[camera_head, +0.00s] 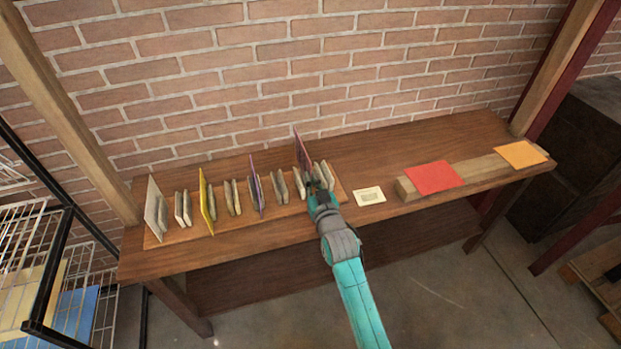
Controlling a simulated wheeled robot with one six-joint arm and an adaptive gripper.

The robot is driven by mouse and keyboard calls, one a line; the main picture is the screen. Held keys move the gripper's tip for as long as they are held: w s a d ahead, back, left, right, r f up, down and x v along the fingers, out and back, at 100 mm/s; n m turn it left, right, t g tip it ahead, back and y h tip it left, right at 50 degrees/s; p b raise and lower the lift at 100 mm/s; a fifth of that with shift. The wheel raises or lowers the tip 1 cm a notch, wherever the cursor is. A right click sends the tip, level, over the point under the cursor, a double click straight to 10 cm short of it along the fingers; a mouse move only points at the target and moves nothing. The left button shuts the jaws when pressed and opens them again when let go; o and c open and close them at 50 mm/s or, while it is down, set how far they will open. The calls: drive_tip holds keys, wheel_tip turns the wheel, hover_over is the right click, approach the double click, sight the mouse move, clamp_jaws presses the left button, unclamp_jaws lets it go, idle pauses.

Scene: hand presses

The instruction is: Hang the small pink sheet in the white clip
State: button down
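A row of pale grey clips stands on a wooden board on the bench, between upright coloured panels. The white panel (152,208) is at the left end, with a pale clip (182,208) just right of it. A thin pinkish-mauve panel (301,149) stands near the right end. A flat pinkish-red sheet (433,177) lies on a wooden beam to the right. My gripper (318,189) is at the rightmost clips (326,174), in front of them. Its fingers are small and dark here, so I cannot tell whether they hold anything.
A yellow panel (206,200) and a purple panel (256,184) stand in the row. A cream card (369,196) lies right of my gripper. An orange sheet (520,155) lies on the beam (482,170). A wire rack (25,235) stands at left; wooden posts flank the bench.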

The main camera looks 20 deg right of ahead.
drive_tip(key=s, duration=0.6)
drive_tip(key=shift+s, duration=0.15)
idle(0.4)
idle(0.5)
